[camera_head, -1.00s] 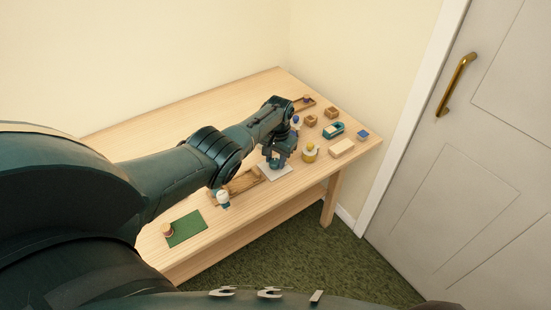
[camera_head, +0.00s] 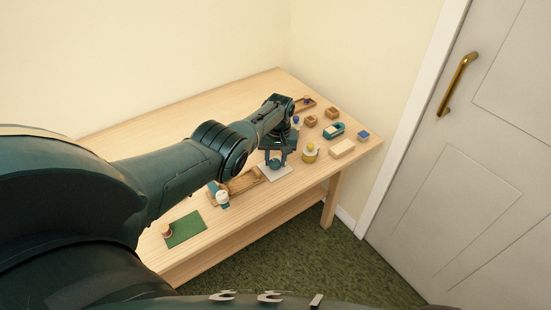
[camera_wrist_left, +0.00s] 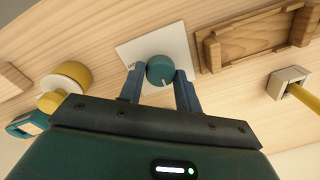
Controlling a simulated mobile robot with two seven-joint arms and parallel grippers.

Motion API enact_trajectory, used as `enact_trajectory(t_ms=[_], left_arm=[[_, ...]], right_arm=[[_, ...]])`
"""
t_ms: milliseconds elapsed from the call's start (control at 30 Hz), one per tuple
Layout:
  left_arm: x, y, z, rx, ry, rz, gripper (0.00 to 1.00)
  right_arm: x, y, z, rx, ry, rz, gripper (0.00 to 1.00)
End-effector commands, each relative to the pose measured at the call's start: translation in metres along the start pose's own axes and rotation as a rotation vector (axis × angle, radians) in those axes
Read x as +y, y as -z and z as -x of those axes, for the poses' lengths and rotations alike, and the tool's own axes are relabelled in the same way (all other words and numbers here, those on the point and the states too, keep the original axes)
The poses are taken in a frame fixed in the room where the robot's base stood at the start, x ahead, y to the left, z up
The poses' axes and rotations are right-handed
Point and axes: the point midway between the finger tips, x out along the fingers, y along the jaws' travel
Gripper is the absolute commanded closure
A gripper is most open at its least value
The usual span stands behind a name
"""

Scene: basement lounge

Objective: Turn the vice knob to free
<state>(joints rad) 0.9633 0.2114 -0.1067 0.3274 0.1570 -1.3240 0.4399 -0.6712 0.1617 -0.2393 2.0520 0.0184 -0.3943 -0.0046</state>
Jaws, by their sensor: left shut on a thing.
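The vice knob (camera_wrist_left: 160,70) is round and teal with a white pointer line. It stands on a white square plate (camera_wrist_left: 178,40), and the line points toward the lower edge of the wrist view. Small dark lettering on the plate is too small to read. My left gripper (camera_wrist_left: 160,84) has one blue finger on each side of the knob and is shut on it. In the head view the left gripper (camera_head: 275,160) points down over the plate (camera_head: 283,172) on the table. My right gripper is not in view.
A wooden tray (camera_wrist_left: 258,40) lies beside the plate. A yellow-and-white round object (camera_wrist_left: 72,78) and a teal object (camera_wrist_left: 25,124) lie on the other side. Several small blocks stand farther right on the table (camera_head: 180,120). A green mat (camera_head: 187,230) lies near the front-left edge.

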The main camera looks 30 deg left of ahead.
Motion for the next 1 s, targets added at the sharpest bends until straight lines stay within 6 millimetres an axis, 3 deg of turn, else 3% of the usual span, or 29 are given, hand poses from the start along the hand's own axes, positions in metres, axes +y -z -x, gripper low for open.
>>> enact_trajectory(t_ms=[400,433,600,700,1000], left_arm=[[-0.0005,0.0002,0.0002,-0.001,0.001,0.011,0.89],[-0.0005,0.0002,0.0003,-0.001,0.001,0.011,0.66],[-0.0004,0.0002,0.0002,0.000,0.000,0.010,0.52],[-0.0003,0.0002,0.0002,0.000,0.000,0.009,0.45],[0.0000,0.0006,0.0062,0.001,-0.001,0.008,0.45]], right_arm=[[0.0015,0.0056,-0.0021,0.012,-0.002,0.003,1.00],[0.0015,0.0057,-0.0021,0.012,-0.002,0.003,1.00],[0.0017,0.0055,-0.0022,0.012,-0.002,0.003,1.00],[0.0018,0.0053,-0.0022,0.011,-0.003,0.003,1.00],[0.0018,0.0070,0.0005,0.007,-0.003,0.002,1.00]])
